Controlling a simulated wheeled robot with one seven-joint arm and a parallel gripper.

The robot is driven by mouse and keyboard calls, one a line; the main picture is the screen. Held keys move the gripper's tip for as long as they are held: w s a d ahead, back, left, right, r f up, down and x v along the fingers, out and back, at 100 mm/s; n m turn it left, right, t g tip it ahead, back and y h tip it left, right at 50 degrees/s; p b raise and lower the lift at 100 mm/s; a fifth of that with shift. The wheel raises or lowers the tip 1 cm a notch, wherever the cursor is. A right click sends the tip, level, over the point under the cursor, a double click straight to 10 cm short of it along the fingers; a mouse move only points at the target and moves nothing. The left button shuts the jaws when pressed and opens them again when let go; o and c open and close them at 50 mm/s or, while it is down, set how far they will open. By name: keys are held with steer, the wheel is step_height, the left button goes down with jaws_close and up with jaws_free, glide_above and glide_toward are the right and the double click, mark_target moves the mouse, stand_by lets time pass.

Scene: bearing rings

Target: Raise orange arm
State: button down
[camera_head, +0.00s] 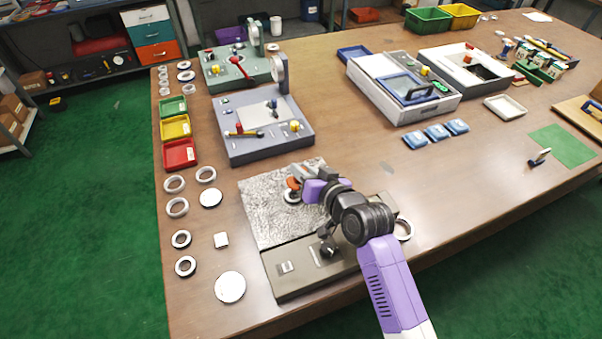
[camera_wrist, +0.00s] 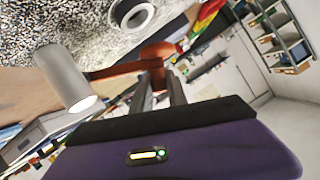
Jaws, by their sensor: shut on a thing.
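The orange arm (camera_head: 293,183) shows as a small patch at my gripper, above the speckled grey plate (camera_head: 262,218) of the fixture nearest me. In the wrist view the orange arm (camera_wrist: 154,52) runs across in front of my gripper (camera_wrist: 160,82), whose two dark fingers are shut on it. A pale metal cylinder (camera_wrist: 66,82) stands at the left there. A steel ring (camera_wrist: 131,13) lies on the speckled surface; in the head view a ring (camera_head: 290,196) shows partly below my gripper. My gripper (camera_head: 303,178) and wrist hide much of the orange arm in the head view.
Several loose rings (camera_head: 176,207) and a white disc (camera_head: 230,287) lie left of the fixture. A grey-blue fixture (camera_head: 240,150) stands behind it, with red, yellow and green trays (camera_head: 178,153) to its left. Bare table (camera_head: 440,190) lies to the right.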

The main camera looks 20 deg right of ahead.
steer(key=shift+d+r+m, duration=0.4)
steer(key=shift+d+m, duration=0.05)
steer(key=shift+m, duration=0.05)
steer(key=c, duration=1.3)
jaws_free()
step_height(320, 180, up, 20)
steer(key=shift+b, duration=0.4)
